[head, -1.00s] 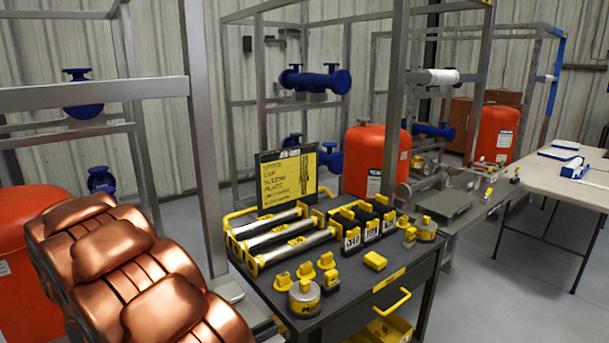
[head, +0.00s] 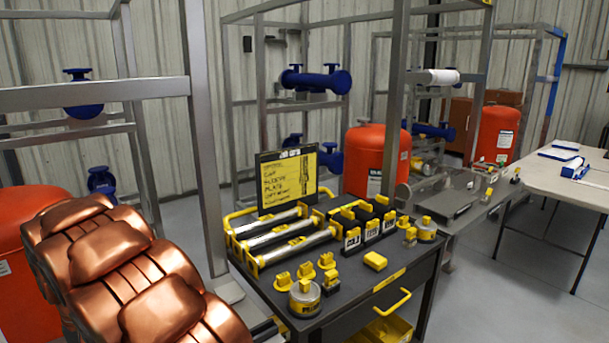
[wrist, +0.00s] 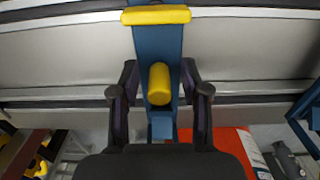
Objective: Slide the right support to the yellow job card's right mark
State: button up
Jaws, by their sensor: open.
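In the wrist view a blue upright (wrist: 158,42) with a yellow crossbar (wrist: 156,15) and a rounded yellow knob (wrist: 159,83) is probably a support; I cannot tell whether it is the right one. My gripper (wrist: 160,91) is open, its dark fingers on either side of the knob and blue upright. Gaps show on both sides, so no grip is visible. A yellow card with dark writing (head: 289,181) stands in a black frame at the back of the tool cart in the head view. I cannot make out a right mark. My gripper is not visible in the head view.
A dark cart (head: 345,285) holds silver cylinders with yellow ends and several yellow-topped pieces. Grey frame posts (head: 205,150) stand close by. Orange tanks (head: 374,160) stand behind. A white-topped table (head: 560,180) is at right. Another blue piece (wrist: 304,112) shows at the wrist view's right edge.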

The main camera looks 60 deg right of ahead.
jog(key=shift+r, duration=0.15)
jog(key=shift+r+p, duration=0.85)
jog(key=shift+r, duration=2.5)
jog(key=shift+s+r, duration=0.2)
jog(key=shift+s, duration=0.1)
jog(key=s+a+r+n+g+p, duration=0.1)
jog(key=s+r+n+p, duration=0.1)
jog(key=s, duration=1.6)
jog(key=s+a+r+n+p, duration=0.2)
jog(key=s+r+p, duration=0.1)
jog(key=s, duration=1.6)
jog(key=shift+s+a+r+n+g, duration=0.2)
jog(key=shift+n+g, duration=0.1)
jog(key=shift+g, duration=0.1)
jog(key=shift+c, duration=0.2)
